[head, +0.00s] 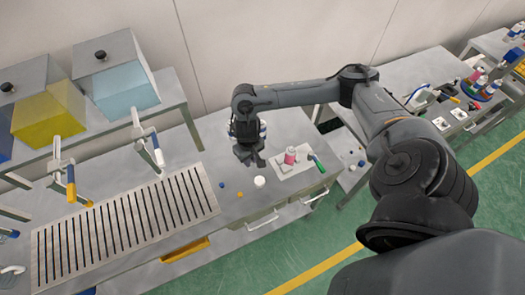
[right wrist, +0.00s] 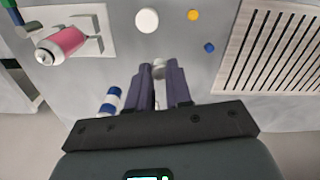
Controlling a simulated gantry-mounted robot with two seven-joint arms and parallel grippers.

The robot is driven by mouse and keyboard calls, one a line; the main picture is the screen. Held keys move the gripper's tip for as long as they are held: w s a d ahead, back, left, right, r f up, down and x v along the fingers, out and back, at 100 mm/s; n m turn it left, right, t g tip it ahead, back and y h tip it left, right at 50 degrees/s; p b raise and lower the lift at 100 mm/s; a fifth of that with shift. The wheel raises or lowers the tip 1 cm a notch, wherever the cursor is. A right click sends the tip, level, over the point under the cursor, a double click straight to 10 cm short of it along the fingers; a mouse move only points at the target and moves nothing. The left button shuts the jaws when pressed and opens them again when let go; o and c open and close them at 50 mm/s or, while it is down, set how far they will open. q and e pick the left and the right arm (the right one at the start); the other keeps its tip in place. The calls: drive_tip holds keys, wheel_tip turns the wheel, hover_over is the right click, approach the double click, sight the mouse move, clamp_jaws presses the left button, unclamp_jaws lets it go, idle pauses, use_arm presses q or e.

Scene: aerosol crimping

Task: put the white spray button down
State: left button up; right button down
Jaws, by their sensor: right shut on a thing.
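My right gripper (head: 250,157) hangs above the steel table, to the right of the slatted grate. In the right wrist view its two fingers (right wrist: 160,78) are closed on a small white piece, the white spray button (right wrist: 159,68), which shows between the fingertips. In the head view the fingers hide the button. How far it is above the table I cannot tell. My left gripper is in neither view.
A white round piece (head: 259,182), a yellow piece (head: 239,195) and a blue piece (head: 221,185) lie on the table nearby. A pink can (head: 290,156) is on a pale plate (head: 306,164). The slatted grate (head: 125,230) lies left. Bare tabletop separates these.

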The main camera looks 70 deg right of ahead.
drive_tip(key=s+d+f+b, duration=0.1)
drive_tip(key=s+d+f, duration=0.2)
drive_tip(key=s+f, duration=0.4)
drive_tip(key=b, duration=0.2)
hover_over(254, 168)
wheel_tip(254, 168, down, 6)
drive_tip(key=shift+f, duration=2)
drive_tip(key=c, duration=1)
unclamp_jaws()
drive_tip(key=shift+f, duration=0.1)
